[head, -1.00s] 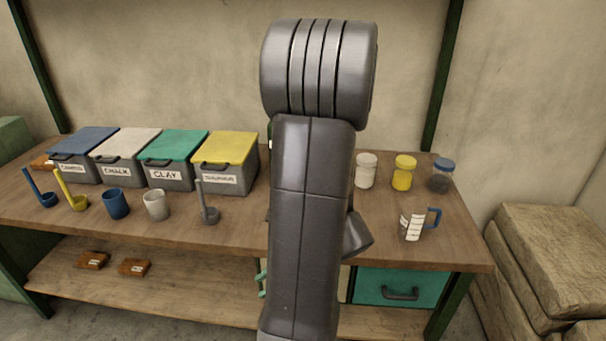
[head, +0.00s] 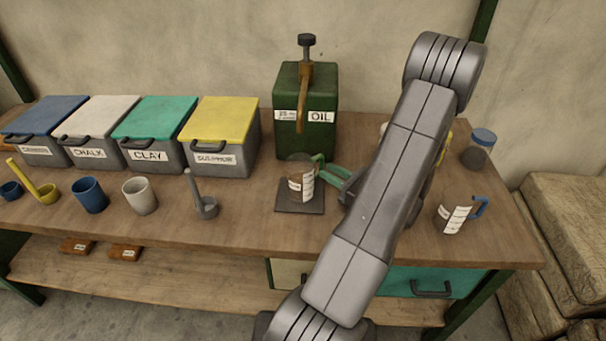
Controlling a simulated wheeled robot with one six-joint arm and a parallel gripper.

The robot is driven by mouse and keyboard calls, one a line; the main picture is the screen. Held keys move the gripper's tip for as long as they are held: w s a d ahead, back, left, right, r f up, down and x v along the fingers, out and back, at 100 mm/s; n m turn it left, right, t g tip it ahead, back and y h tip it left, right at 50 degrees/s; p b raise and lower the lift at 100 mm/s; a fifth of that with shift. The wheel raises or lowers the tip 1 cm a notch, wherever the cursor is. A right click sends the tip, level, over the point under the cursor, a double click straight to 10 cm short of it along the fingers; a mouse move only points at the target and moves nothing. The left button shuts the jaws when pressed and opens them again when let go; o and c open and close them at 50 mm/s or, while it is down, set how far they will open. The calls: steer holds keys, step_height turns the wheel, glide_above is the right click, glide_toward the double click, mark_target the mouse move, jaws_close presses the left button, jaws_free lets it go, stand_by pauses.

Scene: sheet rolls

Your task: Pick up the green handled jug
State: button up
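The green handled jug (head: 301,181) is a clear measuring jug with a white scale label and brownish contents or tint. It stands upright on a dark square plate in front of the oil can, its green handle pointing right. My gripper (head: 335,178) is at table height just right of the jug, its fingers pointing left at the handle. The fingers and handle overlap in this view, so I cannot tell whether they touch or whether the fingers are closed. My arm comes in from the lower front and hides the table to the right.
A green oil can (head: 317,100) with a pump stands behind the jug. A blue-handled jug (head: 453,215) stands right of my arm, near a blue-lidded jar (head: 478,150). A grey ladle (head: 207,207), cups and lidded bins stand to the left.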

steer(key=p+x, duration=0.1)
steer(key=x, duration=0.4)
steer(key=shift+w+a+f, duration=0.1)
steer(key=shift+w+a, duration=0.1)
steer(key=shift+w, duration=0.15)
jaws_close()
